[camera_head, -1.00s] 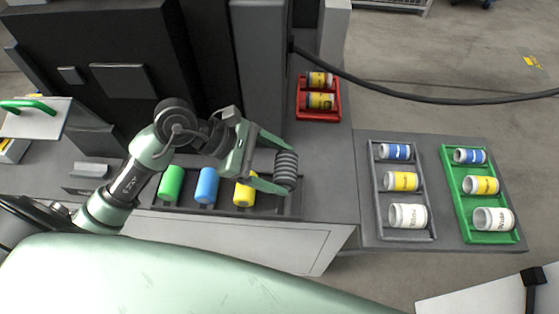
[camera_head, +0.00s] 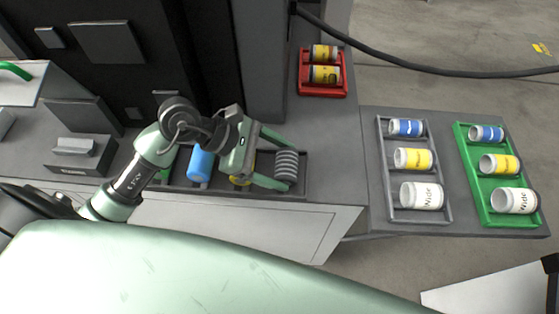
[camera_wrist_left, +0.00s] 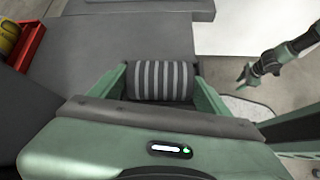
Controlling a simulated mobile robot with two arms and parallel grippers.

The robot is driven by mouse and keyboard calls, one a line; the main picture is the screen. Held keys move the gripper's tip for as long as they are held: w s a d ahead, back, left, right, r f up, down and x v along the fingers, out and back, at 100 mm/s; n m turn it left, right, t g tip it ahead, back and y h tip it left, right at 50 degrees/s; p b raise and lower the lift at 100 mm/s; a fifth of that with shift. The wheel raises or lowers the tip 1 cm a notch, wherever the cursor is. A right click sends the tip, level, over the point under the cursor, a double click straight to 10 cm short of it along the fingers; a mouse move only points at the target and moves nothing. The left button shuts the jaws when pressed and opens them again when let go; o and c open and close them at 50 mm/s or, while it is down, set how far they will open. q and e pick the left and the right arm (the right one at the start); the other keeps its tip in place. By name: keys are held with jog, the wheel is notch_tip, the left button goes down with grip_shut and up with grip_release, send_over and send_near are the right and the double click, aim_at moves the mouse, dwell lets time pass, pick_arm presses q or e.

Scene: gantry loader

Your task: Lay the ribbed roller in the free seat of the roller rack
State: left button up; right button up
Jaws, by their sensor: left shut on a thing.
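The ribbed roller (camera_head: 286,163) is grey with raised bands. My left gripper (camera_head: 291,168) is shut on it, with one finger at each end. In the left wrist view the roller (camera_wrist_left: 160,81) lies crosswise between the two fingers. The dark roller rack (camera_head: 273,194) holds a green, a blue (camera_head: 200,165) and a yellow roller; my gripper and arm partly cover the green and yellow ones. The held roller is over the rack's right end. Its underside is hidden, so I cannot tell whether it touches the seat. My right gripper (camera_wrist_left: 243,76) shows small in the left wrist view, away from the rack.
A red tray (camera_head: 324,93) with two cans stands behind the rack. A grey tray (camera_head: 420,218) and a green tray (camera_head: 508,221) with labelled cans stand to the right. A dark machine (camera_head: 110,45) rises behind. A black cable (camera_head: 400,65) crosses the upper right.

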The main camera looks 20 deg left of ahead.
pick_arm(q)
jog(key=o, duration=1.5)
jog(key=shift+o, duration=0.2)
jog(key=shift+a+r, duration=0.1)
jog(key=shift+a, duration=0.1)
jog(key=b+v, duration=0.1)
jog(key=v, duration=0.5)
jog(key=shift+a+r+b, duration=0.15)
jog(key=shift+a+b, duration=0.1)
jog(key=shift+b, duration=0.05)
jog(key=shift+a+r, duration=0.25)
jog(key=shift+r, duration=0.25)
jog(key=shift+r+p, duration=1.15)
jog(key=shift+r, duration=1.75)
